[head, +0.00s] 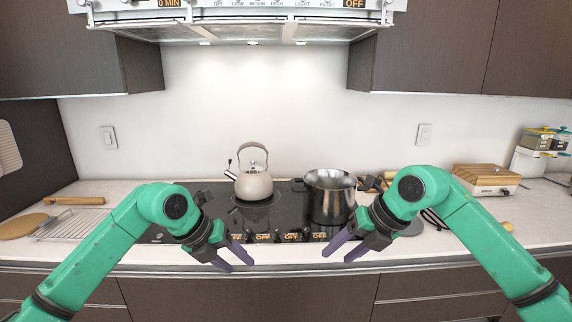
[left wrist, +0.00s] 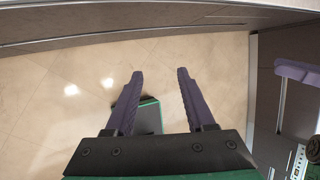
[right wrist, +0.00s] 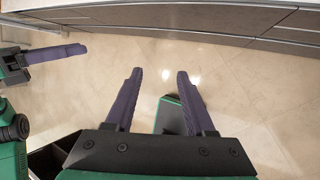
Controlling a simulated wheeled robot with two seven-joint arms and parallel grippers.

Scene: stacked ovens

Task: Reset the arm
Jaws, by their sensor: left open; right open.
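My left gripper (head: 238,261) is open and empty in front of the counter's front edge, left of centre in the head view. Its two purple fingers (left wrist: 160,88) stand apart over bare floor in the left wrist view. My right gripper (head: 340,249) is open and empty, right of centre in the head view. Its fingers (right wrist: 160,90) are also spread over the floor in the right wrist view. Both arms are bent inward, at similar heights, and the grippers are apart from each other. Neither touches any object that I can see.
A cooktop (head: 283,212) carries a kettle (head: 254,184) and a steel pot (head: 330,197) behind the grippers. A wire rack (head: 75,225) lies on the left counter. A wooden-topped box (head: 486,180) stands on the right. A range hood (head: 240,22) hangs above. Cabinet fronts (head: 250,297) lie below.

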